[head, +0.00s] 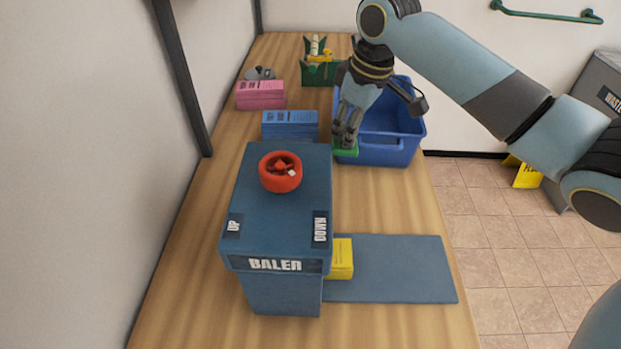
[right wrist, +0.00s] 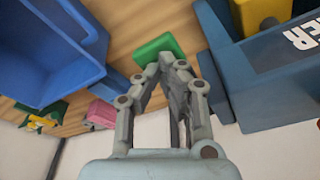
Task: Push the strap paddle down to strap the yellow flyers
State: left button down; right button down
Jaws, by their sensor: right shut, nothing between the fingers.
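The blue baler (head: 275,200) stands on the wooden counter, with UP and DOWN labels on its top and a red round knob there. It also shows in the right wrist view (right wrist: 270,85). The yellow flyers (head: 341,258) lie at its right side, partly hidden by it. They show at the top of the right wrist view (right wrist: 258,14). A green paddle-like piece (head: 346,156) is behind the baler; its attachment is hidden. It also shows in the right wrist view (right wrist: 158,49). My right gripper (head: 347,145) is shut and empty, right over the green piece; I cannot tell whether they touch.
A blue bin (head: 410,140) stands close behind and right of my right gripper. Blue flyers (head: 290,126), pink flyers (head: 260,96) and a green crate (head: 320,73) are farther back. A flat blue plate (head: 400,270) extends right of the baler.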

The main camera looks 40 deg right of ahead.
aim_at(345, 146)
jog(key=shift+f, duration=1.7)
jog(key=shift+a+f, duration=0.1)
jog(key=shift+f, duration=0.05)
dwell(0.3)
dwell(0.4)
